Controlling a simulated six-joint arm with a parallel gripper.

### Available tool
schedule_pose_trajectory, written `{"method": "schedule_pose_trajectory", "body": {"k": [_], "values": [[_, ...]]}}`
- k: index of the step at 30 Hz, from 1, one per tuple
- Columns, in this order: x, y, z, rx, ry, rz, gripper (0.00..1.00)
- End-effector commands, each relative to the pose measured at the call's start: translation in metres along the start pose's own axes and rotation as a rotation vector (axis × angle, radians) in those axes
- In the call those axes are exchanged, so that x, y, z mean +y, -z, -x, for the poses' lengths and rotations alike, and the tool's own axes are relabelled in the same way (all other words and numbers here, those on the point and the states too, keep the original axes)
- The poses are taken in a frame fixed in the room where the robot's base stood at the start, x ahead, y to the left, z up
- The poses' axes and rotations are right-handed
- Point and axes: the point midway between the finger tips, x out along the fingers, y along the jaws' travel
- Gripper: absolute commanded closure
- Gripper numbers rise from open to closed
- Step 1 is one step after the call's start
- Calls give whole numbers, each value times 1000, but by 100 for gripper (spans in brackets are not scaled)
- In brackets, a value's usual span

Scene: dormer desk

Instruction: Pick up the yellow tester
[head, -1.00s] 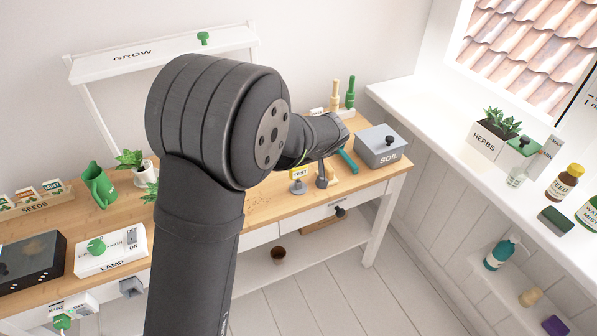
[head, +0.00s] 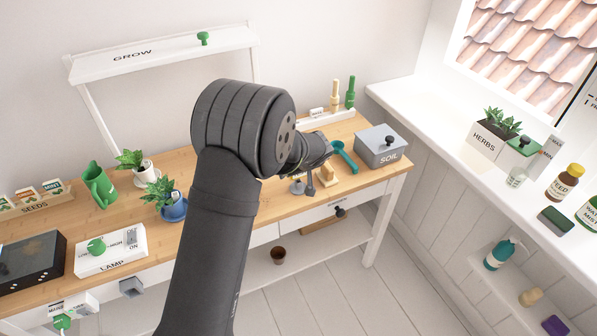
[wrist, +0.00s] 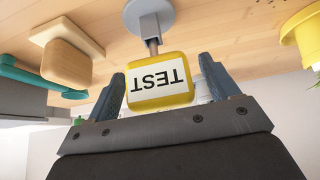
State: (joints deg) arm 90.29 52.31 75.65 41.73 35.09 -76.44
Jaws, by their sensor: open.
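The yellow tester (wrist: 160,92) has a white label reading TEST, upside down in the wrist view, and stands on a grey stem with a round base. My gripper (wrist: 162,70) is open, with one finger on each side of the tester's yellow head. Narrow gaps seem to show beside the head; I cannot tell whether either finger touches it. In the head view my gripper (head: 310,178) is small and low over the bench, and the tester's head is hidden behind my arm. Its grey base (head: 297,188) shows there.
A wooden block piece (wrist: 68,58) and a teal scoop (wrist: 30,78) lie close on the left in the wrist view; a yellow object (wrist: 303,38) is at right. In the head view the grey SOIL box (head: 381,148) stands right of the scoop (head: 345,158).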

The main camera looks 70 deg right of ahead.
Motion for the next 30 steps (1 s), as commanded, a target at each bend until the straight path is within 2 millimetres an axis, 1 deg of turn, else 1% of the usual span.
{"method": "schedule_pose_trajectory", "body": {"k": [2, 3, 5, 6, 8, 9, 10, 11, 18, 22, 26, 30], "values": [[0, 0, 0, 0, 0, 0, 20], [0, 0, 0, 0, 0, 0, 22], [0, 0, 0, 0, 0, 0, 34], [0, 0, 0, 0, 0, 0, 42], [0, 0, 0, 0, 0, 0, 53], [0, 0, 0, 0, 0, 0, 61], [0, 0, 0, 0, 0, 0, 67], [0, 0, 0, 0, 0, 0, 68], [0, 1, 1, 0, 0, 0, 68], [0, 4, 6, 1, -1, 1, 68], [0, 12, 18, 3, -1, 1, 68], [0, 25, 38, 3, 0, 2, 68]]}}
